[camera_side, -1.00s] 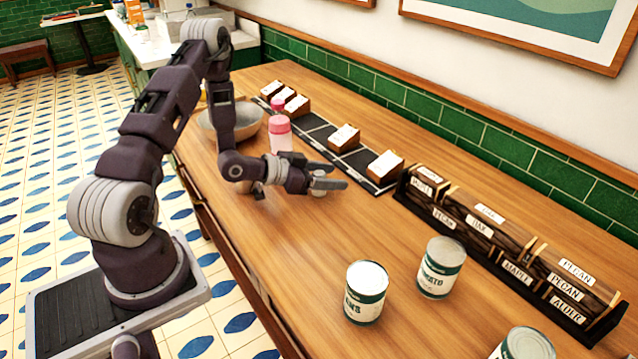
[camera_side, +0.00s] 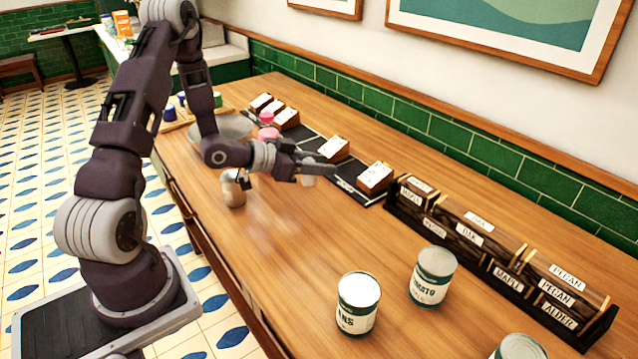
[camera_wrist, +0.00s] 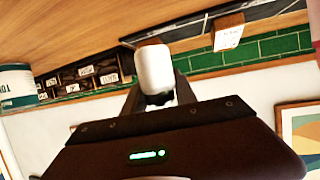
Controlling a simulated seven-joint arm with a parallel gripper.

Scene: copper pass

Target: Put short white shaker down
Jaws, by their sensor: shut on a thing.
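The short white shaker (camera_side: 309,178) is between my gripper's fingers, held above the table near the black mat. In the wrist view the white shaker (camera_wrist: 155,68) shows as a plain rounded white body at the fingertips. My gripper (camera_side: 312,168) is shut on it, pointing right. The black sectioned mat (camera_side: 345,186) lies along the back of the table, with white cards on wooden blocks, such as this block (camera_side: 375,178). The shaker's underside and the mat part behind my gripper are not clear.
Two cans (camera_side: 358,304) (camera_side: 432,277) stand at the front right, and another is cut off at the bottom edge. A dark rack with labelled wood (camera_side: 490,245) lines the wall side. A grey bowl (camera_side: 236,127) and a small grey item (camera_side: 233,190) are at left. Table centre is clear.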

